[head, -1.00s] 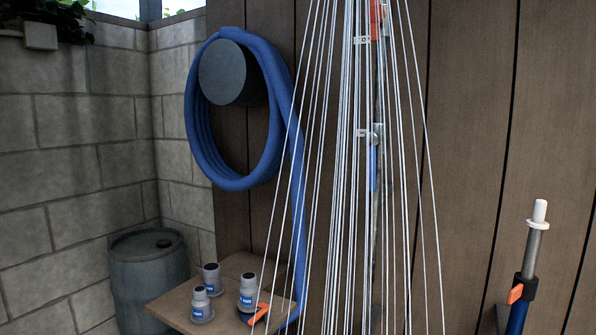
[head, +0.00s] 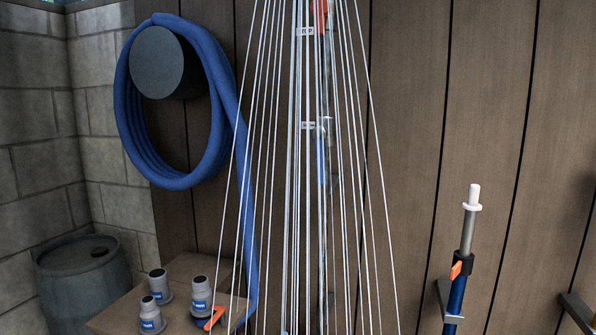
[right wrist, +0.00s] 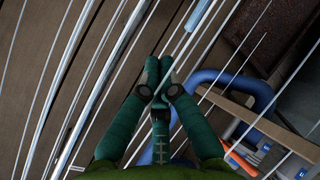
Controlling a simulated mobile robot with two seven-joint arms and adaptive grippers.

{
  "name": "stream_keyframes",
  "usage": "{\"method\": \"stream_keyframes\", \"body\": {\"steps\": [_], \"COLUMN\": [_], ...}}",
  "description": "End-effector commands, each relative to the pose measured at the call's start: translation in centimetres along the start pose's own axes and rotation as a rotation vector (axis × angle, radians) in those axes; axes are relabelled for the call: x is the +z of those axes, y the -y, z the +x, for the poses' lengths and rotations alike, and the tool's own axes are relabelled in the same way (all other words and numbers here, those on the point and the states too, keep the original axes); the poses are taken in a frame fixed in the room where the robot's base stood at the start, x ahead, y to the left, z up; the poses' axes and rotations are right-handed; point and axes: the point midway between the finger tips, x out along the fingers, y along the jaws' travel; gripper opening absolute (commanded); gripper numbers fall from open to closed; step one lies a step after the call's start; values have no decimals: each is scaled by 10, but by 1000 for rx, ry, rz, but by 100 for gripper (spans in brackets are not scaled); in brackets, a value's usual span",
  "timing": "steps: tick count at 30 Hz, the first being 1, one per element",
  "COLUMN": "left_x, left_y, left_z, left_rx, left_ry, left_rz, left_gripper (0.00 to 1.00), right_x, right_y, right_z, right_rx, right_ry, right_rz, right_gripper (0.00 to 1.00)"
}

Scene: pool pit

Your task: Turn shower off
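The shower is running: many thin white water streams (head: 265,170) fan downward across the middle of the head view. Behind them a metal shower pipe (head: 328,210) runs up the wooden wall. It has a red part (head: 320,14) at the top edge and a narrow blue part (head: 320,160) below a small fitting. I cannot tell which part is the valve handle. In the right wrist view my right gripper (right wrist: 160,72) has its green fingers together among the streams, with nothing visible between them. A pale blue bar (right wrist: 197,14) shows beyond the fingertips. My left gripper is in no view.
A blue hose (head: 130,135) hangs on a round dark holder left of the shower. A blue pole (head: 457,295) with a white tip stands at right.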

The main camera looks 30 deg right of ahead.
Motion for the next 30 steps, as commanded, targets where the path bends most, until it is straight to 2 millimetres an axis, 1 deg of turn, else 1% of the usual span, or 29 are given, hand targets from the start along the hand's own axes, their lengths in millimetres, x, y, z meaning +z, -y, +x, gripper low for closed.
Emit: {"method": "stream_keyframes", "body": {"steps": [1,2,3,5,6,8,9,11,12,15,18,21,24,30], "left_x": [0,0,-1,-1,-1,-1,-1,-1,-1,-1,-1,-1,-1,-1], "left_y": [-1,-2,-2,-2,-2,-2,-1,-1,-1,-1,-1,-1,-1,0], "left_z": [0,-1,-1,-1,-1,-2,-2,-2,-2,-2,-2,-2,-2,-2], "left_rx": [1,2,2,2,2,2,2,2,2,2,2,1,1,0], "left_ry": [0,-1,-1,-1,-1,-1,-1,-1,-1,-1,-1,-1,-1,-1], "left_rz": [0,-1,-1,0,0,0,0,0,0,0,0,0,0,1], "left_gripper": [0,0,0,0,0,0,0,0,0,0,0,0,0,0], "right_x": [-24,-34,-48,-69,-82,-101,-112,-128,-137,-155,-166,-172,-174,-175], "right_y": [-27,-42,-61,-90,-111,-141,-160,-189,-206,-244,-271,-287,-295,-296], "right_z": [-7,-10,-17,-29,-38,-55,-67,-88,-101,-134,-161,-178,-187,-189], "right_rx": [54,86,127,190,231,293,333,391,426,504,562,598,616,620], "right_ry": [-3,2,7,19,28,42,53,71,84,116,143,162,173,175], "right_rz": [-17,-33,-54,-87,-108,-141,-163,-194,-213,-255,-285,-304,-314,-316], "right_gripper": [0,0,0,0,0,0,0,0,0,0,0,0,0,0]}}
